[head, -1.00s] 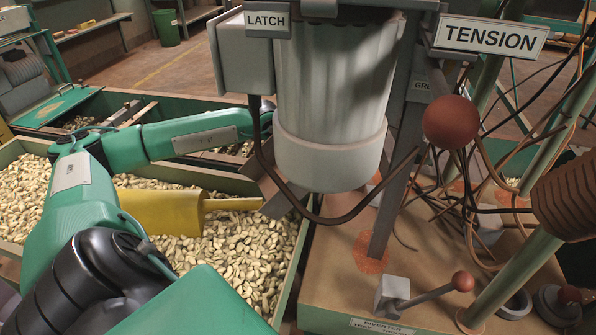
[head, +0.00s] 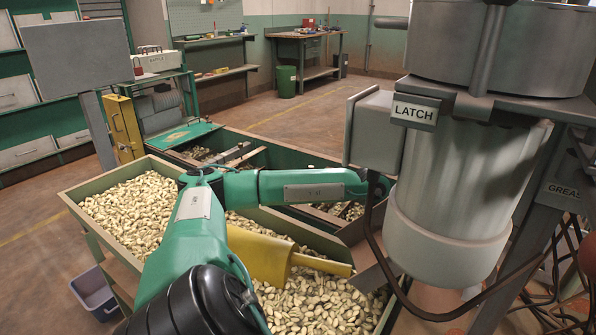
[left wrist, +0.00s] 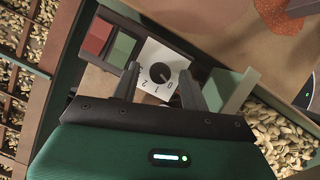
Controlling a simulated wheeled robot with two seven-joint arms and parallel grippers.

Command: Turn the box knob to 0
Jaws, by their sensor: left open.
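The black box knob (left wrist: 160,72) sits on a white dial plate (left wrist: 178,62) in the left wrist view. Small digits, among them 0, 1 and 2, run along the plate's lower side. The knob's pointer is too small to read surely. My left gripper (left wrist: 157,88) is open, with one finger on each side of the plate in this picture. I see no contact with the knob. In the head view my left arm reaches right across the nut hopper, and its gripper is hidden by the grey machine. The knob is hidden there too. My right gripper is in neither view.
A hopper of nuts (head: 75,201) holds a yellow scoop (head: 258,256) below my arm. The grey machine with the LATCH sign (head: 415,112) and a bent dark rod stands right of my arm. Red and green patches (left wrist: 98,35) lie left of the dial. Open floor lies behind.

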